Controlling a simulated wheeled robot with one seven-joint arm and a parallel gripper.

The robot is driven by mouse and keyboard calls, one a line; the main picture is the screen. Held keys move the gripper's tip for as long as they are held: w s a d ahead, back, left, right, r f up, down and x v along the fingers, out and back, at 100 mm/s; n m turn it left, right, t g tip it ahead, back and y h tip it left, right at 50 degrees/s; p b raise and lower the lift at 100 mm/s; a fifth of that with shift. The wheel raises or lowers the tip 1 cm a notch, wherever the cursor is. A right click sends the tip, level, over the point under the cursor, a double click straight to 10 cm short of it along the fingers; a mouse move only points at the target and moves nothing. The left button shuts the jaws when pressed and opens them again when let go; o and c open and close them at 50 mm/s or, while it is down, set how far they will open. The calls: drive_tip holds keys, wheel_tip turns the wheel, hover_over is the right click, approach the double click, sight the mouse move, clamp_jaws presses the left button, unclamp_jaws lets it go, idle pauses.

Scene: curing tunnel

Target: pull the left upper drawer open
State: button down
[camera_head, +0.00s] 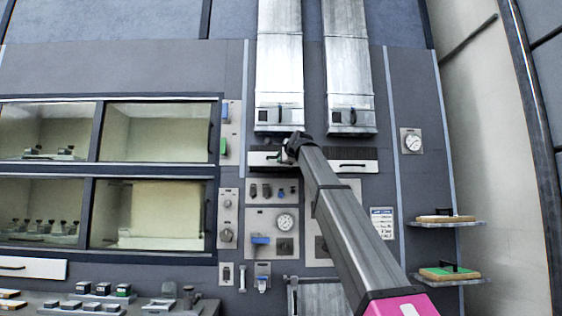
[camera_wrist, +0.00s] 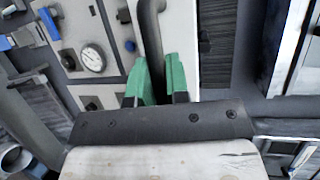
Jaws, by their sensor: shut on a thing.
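The left upper drawer (camera_head: 259,160) is a low, pale-fronted panel below the left metal duct, partly hidden behind my arm and gripper. My gripper (camera_head: 291,149) is at its right part in the head view. In the wrist view, the green fingers of my gripper (camera_wrist: 160,80) are shut on a dark bar handle (camera_wrist: 150,28), which runs up and bends over at the top. Whether the drawer stands out from the wall at all, I cannot tell.
A similar drawer with a black handle (camera_head: 352,165) is just right. Two metal ducts (camera_head: 279,60) come down above. Gauge and switch panels (camera_head: 271,221) are below. Glazed chambers (camera_head: 157,133) are left; small shelves (camera_head: 446,223) stick out at the right.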

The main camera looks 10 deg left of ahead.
drive_tip(key=shift+s+d, duration=0.1)
drive_tip(key=shift+s, duration=0.35)
drive_tip(key=c, duration=1.1)
unclamp_jaws()
drive_tip(key=v, duration=1)
drive_tip(key=shift+s+d+r, duration=0.1)
drive_tip(key=shift+s+d, duration=0.15)
